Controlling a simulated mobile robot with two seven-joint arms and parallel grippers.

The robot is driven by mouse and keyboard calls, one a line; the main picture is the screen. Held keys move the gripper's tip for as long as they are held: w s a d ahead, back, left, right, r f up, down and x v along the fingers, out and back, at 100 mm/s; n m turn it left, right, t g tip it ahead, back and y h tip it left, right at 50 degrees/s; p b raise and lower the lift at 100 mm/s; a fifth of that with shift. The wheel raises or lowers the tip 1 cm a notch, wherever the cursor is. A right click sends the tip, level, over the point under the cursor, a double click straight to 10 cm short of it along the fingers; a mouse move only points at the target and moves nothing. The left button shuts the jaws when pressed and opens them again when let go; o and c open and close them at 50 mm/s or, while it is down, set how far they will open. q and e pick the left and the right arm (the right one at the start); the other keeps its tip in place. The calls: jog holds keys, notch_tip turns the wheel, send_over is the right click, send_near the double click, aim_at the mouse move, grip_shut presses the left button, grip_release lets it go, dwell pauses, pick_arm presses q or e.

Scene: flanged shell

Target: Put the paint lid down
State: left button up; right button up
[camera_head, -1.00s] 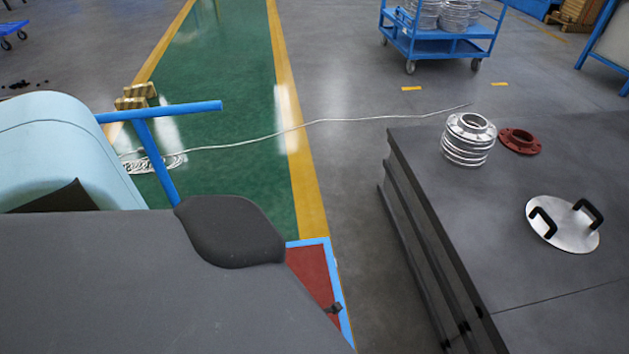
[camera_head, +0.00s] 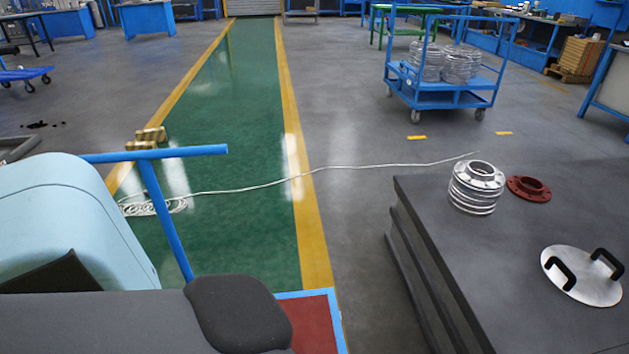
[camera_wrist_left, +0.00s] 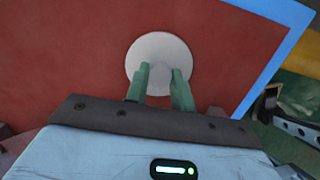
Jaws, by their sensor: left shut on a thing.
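In the left wrist view a pale round paint lid (camera_wrist_left: 158,46) is at the fingertips of my left gripper (camera_wrist_left: 162,76). Its two green fingers are shut on the lid's near part. Behind the lid is a flat red surface (camera_wrist_left: 70,50) with a blue edge (camera_wrist_left: 280,50). I cannot tell whether the lid touches that surface. Neither gripper shows in the head view, and my right gripper is in no view.
A blue cart (camera_head: 440,88) stands behind. A white cable (camera_head: 330,171) crosses the green floor lane (camera_head: 235,110).

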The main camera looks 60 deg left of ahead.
pick_arm(q)
jog(key=o, duration=1)
jog(key=shift+r, duration=0.1)
jog(key=r+p, duration=0.2)
jog(key=r, duration=0.2)
jog(key=s+r+p, duration=0.1)
jog(key=r+p, duration=0.2)
jog(key=r, duration=0.1)
jog(key=r+p, duration=0.3)
jog(key=r, duration=0.1)
jog(key=shift+s+a, duration=0.15)
jog(key=shift+a, duration=0.2)
